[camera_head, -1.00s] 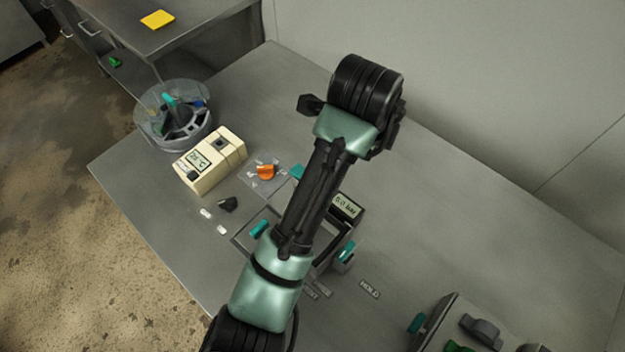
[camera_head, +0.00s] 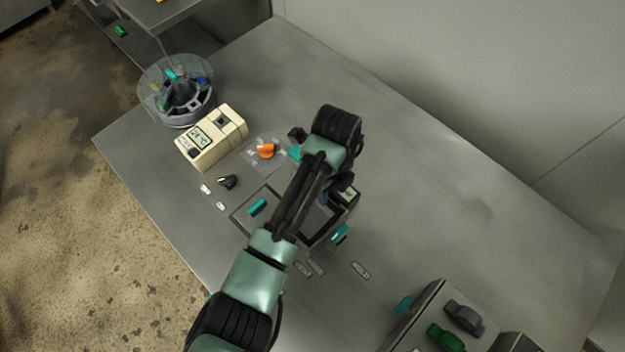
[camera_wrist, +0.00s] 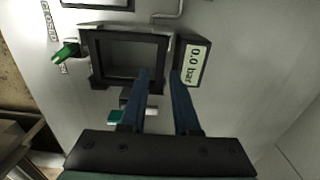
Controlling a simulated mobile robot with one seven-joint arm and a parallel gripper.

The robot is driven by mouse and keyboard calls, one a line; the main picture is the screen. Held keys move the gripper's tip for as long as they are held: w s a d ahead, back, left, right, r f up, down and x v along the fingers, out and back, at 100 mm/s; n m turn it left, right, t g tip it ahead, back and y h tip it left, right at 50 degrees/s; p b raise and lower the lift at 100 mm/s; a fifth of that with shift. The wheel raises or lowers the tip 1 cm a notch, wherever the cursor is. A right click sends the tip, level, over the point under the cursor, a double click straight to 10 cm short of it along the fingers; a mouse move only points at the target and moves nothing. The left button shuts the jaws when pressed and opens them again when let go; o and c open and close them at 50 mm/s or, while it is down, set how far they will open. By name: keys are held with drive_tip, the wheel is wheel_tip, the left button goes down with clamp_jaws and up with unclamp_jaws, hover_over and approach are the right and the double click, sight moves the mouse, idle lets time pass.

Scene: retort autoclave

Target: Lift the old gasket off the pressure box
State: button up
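The pressure box (camera_wrist: 91,84) is an open square box in the wrist view, with a dark band around its mouth and a grey inside. I cannot tell the old gasket apart from this dark rim. In the head view the box (camera_head: 318,241) is partly hidden behind my arm. My gripper (camera_wrist: 161,73) has two blue fingers, apart with nothing between them. In the wrist view its tips lie over the lower right side of the box mouth; whether they touch it I cannot tell.
A display (camera_wrist: 194,62) reading 0.0 bar stands beside the box, close to the right finger. A green lever (camera_wrist: 66,53) is at the box's other side.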

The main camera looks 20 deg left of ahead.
drive_tip(key=shift+f, duration=1.9)
clamp_jaws()
